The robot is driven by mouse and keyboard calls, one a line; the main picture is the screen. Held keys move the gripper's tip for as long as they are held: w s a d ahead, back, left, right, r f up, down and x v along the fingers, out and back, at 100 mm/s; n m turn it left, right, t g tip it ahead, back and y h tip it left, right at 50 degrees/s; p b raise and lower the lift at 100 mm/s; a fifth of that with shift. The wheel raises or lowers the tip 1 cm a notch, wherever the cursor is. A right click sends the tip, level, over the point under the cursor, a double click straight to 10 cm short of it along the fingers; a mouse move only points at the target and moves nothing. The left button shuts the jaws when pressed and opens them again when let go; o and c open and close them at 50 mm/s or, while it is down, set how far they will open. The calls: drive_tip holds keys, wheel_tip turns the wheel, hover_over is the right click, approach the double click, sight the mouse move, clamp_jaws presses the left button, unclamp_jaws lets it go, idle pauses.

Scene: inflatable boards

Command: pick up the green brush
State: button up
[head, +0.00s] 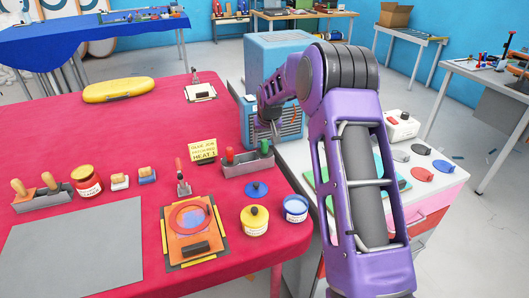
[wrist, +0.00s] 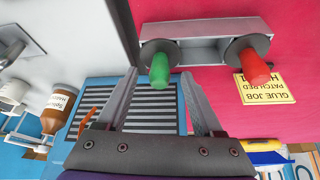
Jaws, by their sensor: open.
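The green brush (head: 265,147) stands handle up at one end of a grey holder (head: 248,167) on the red-covered table, with a red-handled brush (head: 230,156) at the other end. In the wrist view the green brush (wrist: 160,72) has a dark round collar below its handle and lies between the lines of my two fingers. My gripper (wrist: 160,80) is open and empty, its fingertips on either side of the green handle in the picture; I cannot tell the remaining depth. In the head view my gripper (head: 272,128) is small, just above the green brush.
A yellow note (head: 203,150) stands beside the holder. A blue grilled machine (head: 285,50) is close behind my gripper. A blue disc (head: 256,189), a yellow jar (head: 254,220) and a white-blue tub (head: 295,208) stand in front. A white counter (head: 340,160) lies to the right.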

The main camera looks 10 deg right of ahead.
sight(265, 152)
drive_tip(key=shift+x, duration=1.2)
clamp_jaws()
